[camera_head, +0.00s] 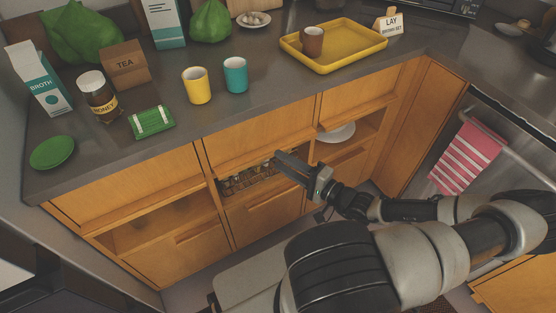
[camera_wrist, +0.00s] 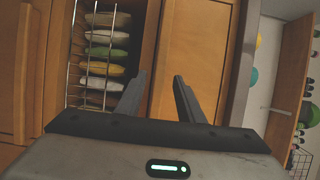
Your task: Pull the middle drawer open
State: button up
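The middle drawer (camera_head: 258,130) is the wooden front under the countertop in the middle column, with a ledge-like pull along its lower edge. It looks shut. My gripper (camera_head: 278,160) is at the right part of that lower edge, reaching in from the right. In the wrist view my gripper (camera_wrist: 160,78) has its two fingers apart with nothing clamped between them. The drawer front (camera_wrist: 195,45) is turned on its side there, and its edge lies ahead of the gap between the fingers. Whether a finger touches the pull cannot be told.
Below the drawer is an open niche with a wire rack (camera_wrist: 97,55) of several coloured items. The right niche holds a white plate (camera_head: 336,133). Cups, a yellow tray (camera_head: 338,64) and groceries stand on the countertop. A striped towel (camera_head: 466,157) hangs on the right.

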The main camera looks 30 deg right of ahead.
jog(key=shift+x, duration=1.25)
grip_shut()
jog(key=shift+s, duration=0.1)
jog(key=s+d+p, duration=0.1)
jog(key=s+p, duration=0.1)
jog(key=s, duration=3)
jog(key=shift+d, duration=0.15)
grip_release()
